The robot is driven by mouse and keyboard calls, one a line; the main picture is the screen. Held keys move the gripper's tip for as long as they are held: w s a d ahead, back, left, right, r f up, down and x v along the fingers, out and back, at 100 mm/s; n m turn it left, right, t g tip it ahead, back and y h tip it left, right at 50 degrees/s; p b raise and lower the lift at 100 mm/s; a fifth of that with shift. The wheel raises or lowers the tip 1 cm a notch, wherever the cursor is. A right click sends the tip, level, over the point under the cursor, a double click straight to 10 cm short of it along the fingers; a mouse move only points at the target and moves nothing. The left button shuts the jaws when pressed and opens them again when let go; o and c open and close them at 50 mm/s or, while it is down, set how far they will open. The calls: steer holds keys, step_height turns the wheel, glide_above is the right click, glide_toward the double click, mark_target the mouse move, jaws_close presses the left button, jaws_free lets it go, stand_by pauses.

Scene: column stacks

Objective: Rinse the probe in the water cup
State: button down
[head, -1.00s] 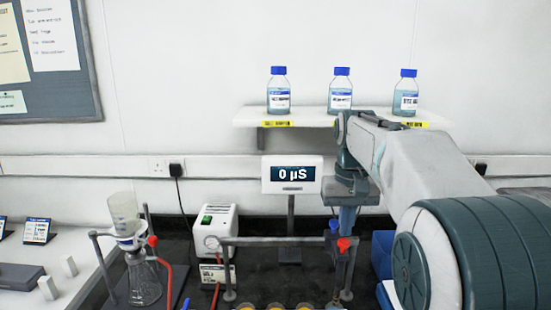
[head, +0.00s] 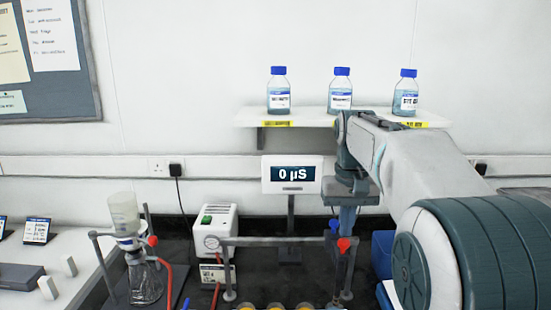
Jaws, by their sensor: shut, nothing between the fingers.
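My gripper (head: 347,212) points down at the right of the meter, above the bench, with its fingers close together and nothing seen between them. The meter (head: 291,174) stands on a post and reads 0 µS. A small blue piece (head: 333,225) shows just left of my fingers; I cannot tell whether it is part of the probe. I cannot make out the probe or the water cup. The bench area below my gripper is partly hidden by a rail and the picture's lower edge.
A shelf (head: 300,118) with three blue-capped bottles is above. A flask with a funnel (head: 146,280) and a white pump box (head: 215,228) stand left. A blue bin (head: 382,255) is right.

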mark_target(344, 241)
steer(key=shift+f, duration=0.15)
steer(key=shift+f+b, duration=2.35)
steer(key=shift+f, duration=1)
step_height(344, 241, up, 7)
steer(key=p, duration=0.6)
steer(key=shift+r+p, duration=0.15)
steer(key=shift+p, duration=0.25)
steer(key=s+f+t, duration=0.1)
steer(key=s+f, duration=0.4)
steer(key=s, duration=0.5)
steer(key=s+f+t, duration=0.2)
steer(key=s+f, duration=0.3)
steer(key=s, duration=0.6)
steer(key=shift+t, duration=0.3)
steer(key=shift+s, duration=0.1)
